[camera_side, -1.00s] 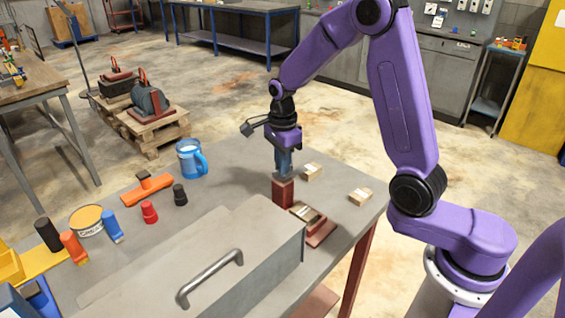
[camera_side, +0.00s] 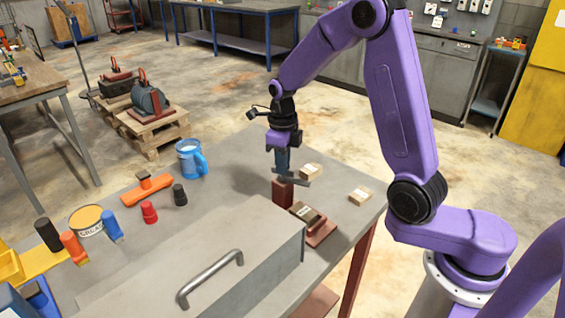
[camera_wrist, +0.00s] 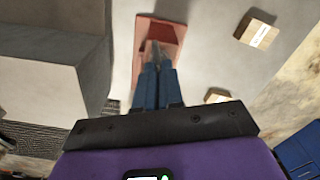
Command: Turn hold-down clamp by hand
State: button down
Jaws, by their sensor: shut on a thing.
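The hold-down clamp shows as a flat grey bar (camera_side: 292,181) on top of a dark red upright block (camera_side: 282,194), near the right end of the bench. My gripper (camera_side: 282,172) points straight down over the block, its blue fingers shut on the bar. The bar's end sticks out to the right of the fingers. Beside the block, a dark labelled part (camera_side: 307,213) lies on a red base plate (camera_side: 321,234). In the wrist view, the blue fingers (camera_wrist: 157,80) meet over a reddish surface (camera_wrist: 157,33); they hide most of what they hold.
Two small cartons (camera_side: 311,171) (camera_side: 360,195) stand right of the clamp. A grey box with a handle (camera_side: 225,262) fills the front. A blue mug (camera_side: 190,158), an orange tool (camera_side: 147,189) and a grease tin (camera_side: 87,219) stand left. The bench between mug and clamp is clear.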

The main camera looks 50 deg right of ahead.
jog(key=m, duration=0.4)
jog(key=shift+w+r, duration=0.15)
jog(key=shift+r, duration=0.05)
jog(key=shift+m, duration=0.3)
jog(key=c, duration=1.3)
grip_release()
jog(key=shift+o, duration=0.2)
jog(key=shift+f, duration=0.1)
notch_tip(320, 180, up, 18)
jog(key=shift+f, duration=0.25)
